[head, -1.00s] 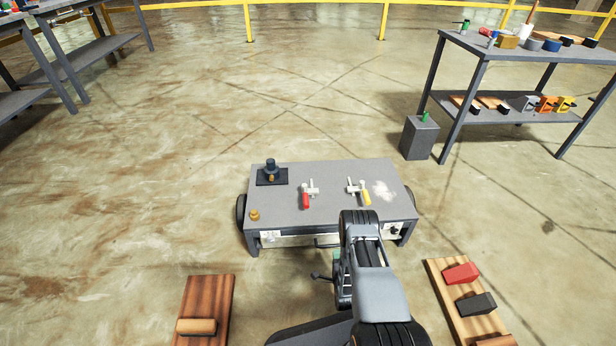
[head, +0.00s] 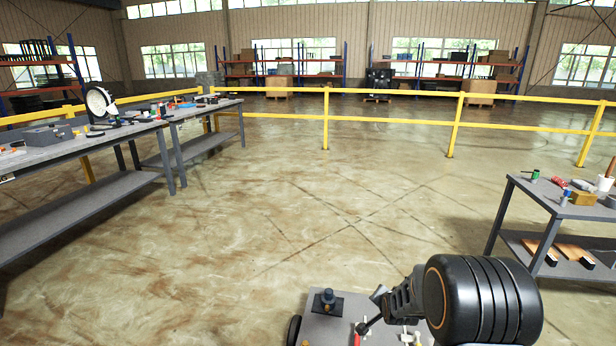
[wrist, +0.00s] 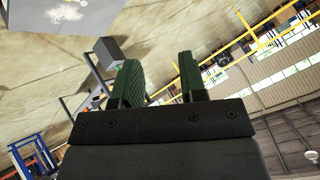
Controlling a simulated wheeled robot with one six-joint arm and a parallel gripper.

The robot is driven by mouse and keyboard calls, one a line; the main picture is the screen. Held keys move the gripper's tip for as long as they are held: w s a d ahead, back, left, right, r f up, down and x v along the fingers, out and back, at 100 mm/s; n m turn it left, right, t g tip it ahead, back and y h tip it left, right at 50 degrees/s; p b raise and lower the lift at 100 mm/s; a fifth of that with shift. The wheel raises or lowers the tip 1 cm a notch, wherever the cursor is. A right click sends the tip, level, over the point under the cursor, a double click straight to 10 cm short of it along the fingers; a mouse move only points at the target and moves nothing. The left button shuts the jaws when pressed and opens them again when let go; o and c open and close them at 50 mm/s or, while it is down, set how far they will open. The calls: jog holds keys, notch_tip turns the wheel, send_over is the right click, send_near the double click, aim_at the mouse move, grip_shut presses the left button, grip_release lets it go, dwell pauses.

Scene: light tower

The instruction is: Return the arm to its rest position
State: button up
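My gripper (wrist: 159,78) shows in the wrist view with its two green-padded fingers apart and nothing between them. In the head view my arm is at the bottom right, folded up close to the camera, with a large black joint in front. I cannot make out the fingers there. The wrist view is tilted, with the floor behind the fingers and the building wall at the right.
The grey cart (head: 318,332) is at the bottom of the head view, partly hidden by my arm. A shelved table (head: 528,190) stands at the right, workbenches (head: 85,150) at the left. A yellow railing (head: 390,122) crosses behind. The middle floor is clear.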

jog(key=s+a+r+n+g+p, duration=0.15)
jog(key=s+r+p, duration=0.3)
jog(key=r, duration=0.55)
jog(key=s+a+r+n+g+p, duration=0.1)
jog(key=s+a+r+n+p, duration=0.3)
jog(key=r, duration=0.6)
jog(key=s+r+n+g+y+p, duration=0.1)
jog(key=s+r+n+g+p, duration=0.1)
jog(key=s+r+p, duration=0.5)
jog(key=s+r+n, duration=0.1)
jog(key=s+r, duration=0.5)
jog(key=s, duration=0.3)
jog(key=shift+s+a+r+g, duration=0.15)
jog(key=shift+s+a+g, duration=0.05)
jog(key=shift+a+g, duration=0.15)
jog(key=shift+n, duration=0.25)
